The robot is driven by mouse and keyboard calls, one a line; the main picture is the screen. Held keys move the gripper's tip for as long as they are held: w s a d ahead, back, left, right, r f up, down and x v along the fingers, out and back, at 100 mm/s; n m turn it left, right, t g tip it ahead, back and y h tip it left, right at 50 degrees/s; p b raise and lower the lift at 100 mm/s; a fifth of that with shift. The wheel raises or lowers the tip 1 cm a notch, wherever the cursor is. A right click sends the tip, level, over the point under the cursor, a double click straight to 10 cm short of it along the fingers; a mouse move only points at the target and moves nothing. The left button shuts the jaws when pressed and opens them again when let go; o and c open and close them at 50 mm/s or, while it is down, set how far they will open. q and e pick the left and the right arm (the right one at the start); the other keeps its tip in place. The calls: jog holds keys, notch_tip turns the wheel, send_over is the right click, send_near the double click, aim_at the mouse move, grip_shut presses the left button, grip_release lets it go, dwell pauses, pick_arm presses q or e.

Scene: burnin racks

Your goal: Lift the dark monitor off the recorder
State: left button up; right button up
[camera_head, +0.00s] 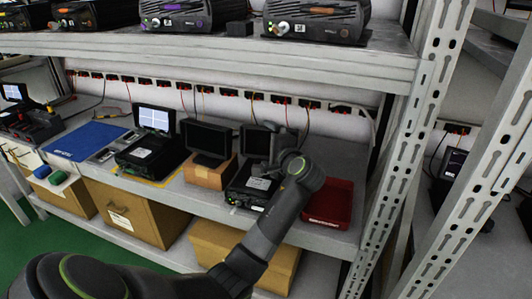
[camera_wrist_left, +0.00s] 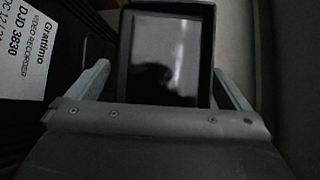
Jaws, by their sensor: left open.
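The dark monitor (camera_head: 256,140) stands on the black recorder (camera_head: 247,191) on the middle shelf, partly hidden behind my left gripper (camera_head: 274,153). In the left wrist view the monitor (camera_wrist_left: 165,55) has a black screen and lies between the two open fingers, with a visible gap at least on the left side. The left gripper is open and close to the monitor; I cannot tell whether a finger touches it. The recorder's white label (camera_wrist_left: 40,45) shows at the left of the wrist view. My right gripper is not in view.
A second dark monitor (camera_head: 208,138) stands on a cardboard box (camera_head: 207,174) to the left. Further left is a recorder with a lit screen (camera_head: 154,118). A red tray (camera_head: 330,203) is right of the recorder, near a rack upright (camera_head: 395,160). An upper shelf (camera_head: 330,62) runs above.

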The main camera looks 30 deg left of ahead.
pick_arm(q)
jog(key=shift+d, duration=0.15)
jog(key=shift+c, duration=0.8)
jog(key=c, duration=0.9)
jog(key=shift+r, duration=0.1)
jog(key=shift+c, duration=0.4)
jog(key=shift+r, duration=0.1)
